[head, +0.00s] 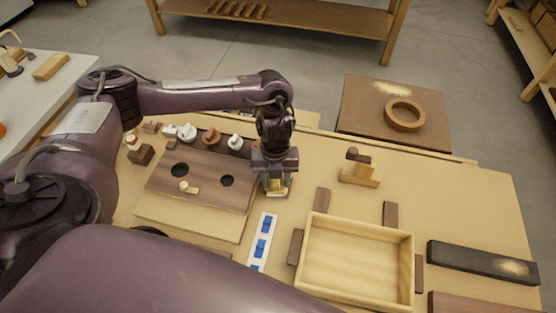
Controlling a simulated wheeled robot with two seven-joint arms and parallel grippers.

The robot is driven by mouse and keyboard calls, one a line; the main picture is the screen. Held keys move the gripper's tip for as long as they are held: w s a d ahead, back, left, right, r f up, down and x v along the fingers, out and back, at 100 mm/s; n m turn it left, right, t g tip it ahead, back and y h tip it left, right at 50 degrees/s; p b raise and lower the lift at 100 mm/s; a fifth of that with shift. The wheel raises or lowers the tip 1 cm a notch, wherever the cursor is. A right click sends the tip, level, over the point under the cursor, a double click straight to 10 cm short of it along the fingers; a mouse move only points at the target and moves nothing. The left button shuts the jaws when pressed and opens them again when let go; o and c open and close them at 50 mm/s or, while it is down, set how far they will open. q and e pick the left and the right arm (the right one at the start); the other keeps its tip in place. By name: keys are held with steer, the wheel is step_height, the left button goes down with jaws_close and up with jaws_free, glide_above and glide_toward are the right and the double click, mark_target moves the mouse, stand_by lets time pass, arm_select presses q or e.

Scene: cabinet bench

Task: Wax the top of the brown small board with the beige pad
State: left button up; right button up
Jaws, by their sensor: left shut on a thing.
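My left gripper (276,188) points down just right of a brown board with two round holes (210,197). It is shut on a small beige thing, seemingly the beige pad (277,193), mostly hidden by the fingers. I cannot tell whether the pad touches the surface below. The holed board lies on a larger light board (190,222), with a small beige peg piece (188,187) on its top. Another brown board (475,303) is cut off at the bottom right; I cannot tell which is the small board. My right gripper is out of view.
A shallow wooden tray (357,292) stands right of the gripper, with brown blocks around it. A white strip with blue pieces (262,241) lies between. A wooden block (360,174) and a black bar (483,262) lie right. Small knobs (187,132) line the holed board's back.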

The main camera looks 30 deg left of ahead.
arm_select(q)
steer(key=m, duration=0.1)
steer(key=w+m, duration=0.1)
steer(key=m, duration=0.1)
steer(key=r+m, duration=0.1)
steer(key=m, duration=0.1)
steer(key=shift+w+a+y, duration=0.25)
steer(key=shift+w+y, duration=0.05)
steer(key=m, duration=0.2)
steer(key=w+m, duration=0.1)
steer(key=m, duration=0.1)
steer(key=shift+w+a+r+p, duration=0.1)
steer(key=shift+a+r+p, duration=0.1)
steer(key=shift+r+p, duration=0.2)
steer(key=m, duration=0.1)
steer(key=f+m+b, duration=0.1)
steer(key=m, duration=0.1)
steer(key=shift+w+a+y, duration=0.15)
steer(key=shift+w+y, duration=0.2)
steer(key=shift+y, duration=0.05)
step_height(320, 180, down, 5)
steer(key=b, duration=0.5)
steer(key=shift+r, duration=0.1)
steer(key=shift+f+b, duration=0.35)
steer(key=shift+f, duration=0.15)
